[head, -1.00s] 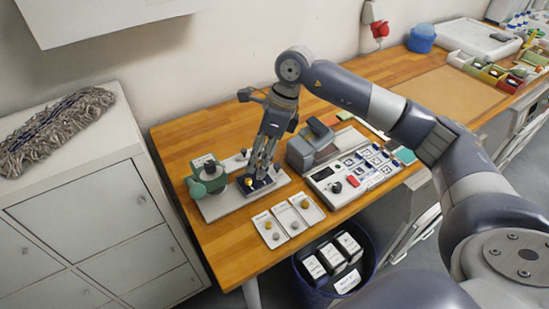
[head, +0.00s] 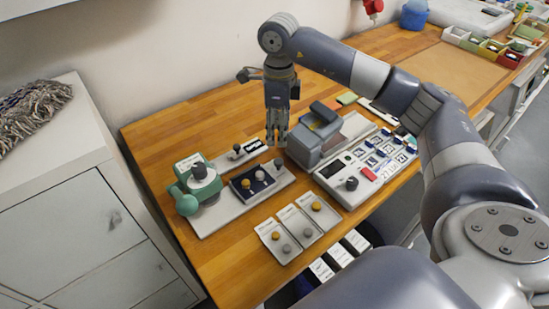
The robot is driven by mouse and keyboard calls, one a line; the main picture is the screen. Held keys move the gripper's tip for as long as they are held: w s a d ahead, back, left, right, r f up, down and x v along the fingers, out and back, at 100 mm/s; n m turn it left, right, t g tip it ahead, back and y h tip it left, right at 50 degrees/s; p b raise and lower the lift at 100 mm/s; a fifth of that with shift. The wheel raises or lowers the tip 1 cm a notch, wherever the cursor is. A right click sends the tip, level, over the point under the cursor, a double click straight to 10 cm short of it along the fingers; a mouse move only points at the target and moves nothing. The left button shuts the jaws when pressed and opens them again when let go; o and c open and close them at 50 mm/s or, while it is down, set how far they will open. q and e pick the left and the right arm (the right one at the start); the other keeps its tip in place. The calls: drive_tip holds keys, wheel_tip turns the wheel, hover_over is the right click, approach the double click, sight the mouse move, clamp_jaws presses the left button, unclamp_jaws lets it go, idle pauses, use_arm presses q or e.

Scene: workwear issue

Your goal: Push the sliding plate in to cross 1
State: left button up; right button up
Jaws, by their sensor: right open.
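The dark blue plate (head: 240,189) lies on a long pale grey base (head: 218,214), to the right of a green hand press (head: 188,200) with a grey round top. Two small round pieces, one yellowish and one pale, sit on the dark plate. Cross marks are too small to make out. My right gripper (head: 277,143) points down, open and empty, behind and to the right of the dark plate and apart from it. A small grey knob (head: 278,163) shows just below its fingertips. My left gripper is out of view.
A grey device (head: 314,140) stands just right of the gripper, beside a white control panel (head: 352,187) with several buttons. Several small trays with buttons (head: 273,243) lie in front of the base. Bare wood (head: 160,145) is free at the back left.

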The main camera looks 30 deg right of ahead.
sight(279, 161)
drive_tip(key=f+p, duration=0.3)
drive_tip(key=f, duration=0.6)
drive_tip(key=shift+s, duration=0.2)
drive_tip(key=shift+s+f, duration=0.1)
drive_tip(key=shift+f, duration=0.5)
